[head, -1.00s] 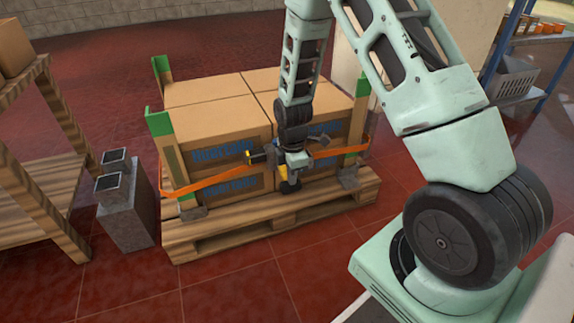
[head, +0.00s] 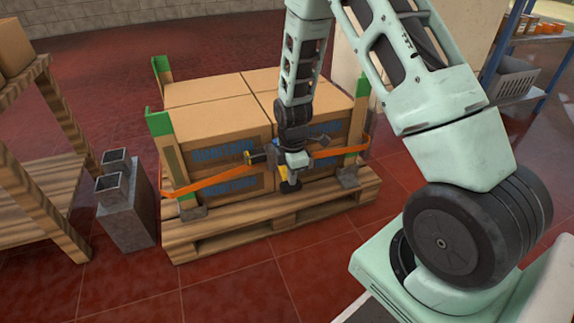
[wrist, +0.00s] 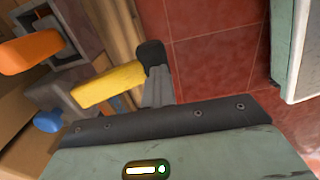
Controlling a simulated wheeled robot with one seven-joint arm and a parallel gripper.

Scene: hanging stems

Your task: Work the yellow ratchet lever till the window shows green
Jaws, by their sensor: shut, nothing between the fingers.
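The yellow ratchet lever (head: 283,172) hangs low at the front of the strapped cartons, with a black end (head: 290,187). In the wrist view the lever (wrist: 108,86) slants across to its black end (wrist: 151,54). My gripper (head: 295,171) is right at the lever in the head view. Its grey fingers (wrist: 158,88) are shut and empty, beside the black end. Whether they touch it I cannot tell. An orange strap (head: 215,184) runs across the cartons and shows in the wrist view (wrist: 28,52). I cannot make out the ratchet's window; my arm hides part of the ratchet.
Cartons (head: 213,91) stand on a wooden pallet (head: 235,228) with green-topped corner posts (head: 160,123). A grey block with two square tubes (head: 126,215) and a wooden rack (head: 52,185) stand left. A blue shelf (head: 540,70) is at the back right. Red floor in front is clear.

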